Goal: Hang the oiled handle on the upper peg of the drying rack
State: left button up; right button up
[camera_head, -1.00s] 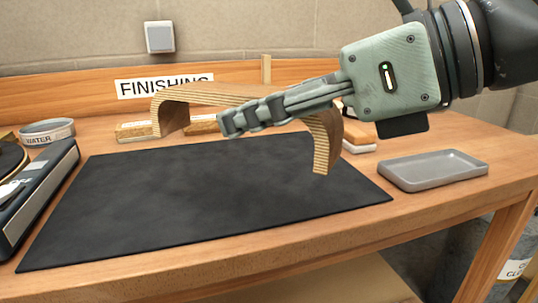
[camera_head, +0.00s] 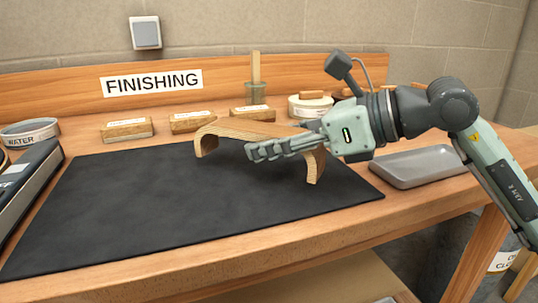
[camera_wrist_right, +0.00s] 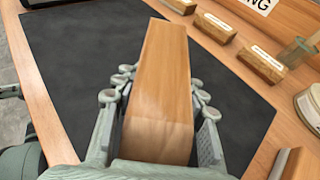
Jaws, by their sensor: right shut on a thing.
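The handle (camera_head: 238,129) is a bent strip of layered wood, arched with both ends turned down. My right gripper (camera_head: 262,151) is shut on it near its right end and holds it above the black mat (camera_head: 130,205). My left gripper is not in view.
Several labelled wooden blocks (camera_head: 127,129) stand along the back of the bench. A jar (camera_head: 256,92) with a wooden stick and a round tin (camera_head: 310,107) stand behind the handle. A grey tray (camera_head: 415,168) lies at right, a water bowl (camera_head: 30,131) at left. The mat is bare.

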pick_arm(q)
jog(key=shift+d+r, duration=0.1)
pick_arm(e)
jog(key=shift+f, duration=1.1)
jog(key=shift+f, duration=0.1)
jog(key=o, duration=1)
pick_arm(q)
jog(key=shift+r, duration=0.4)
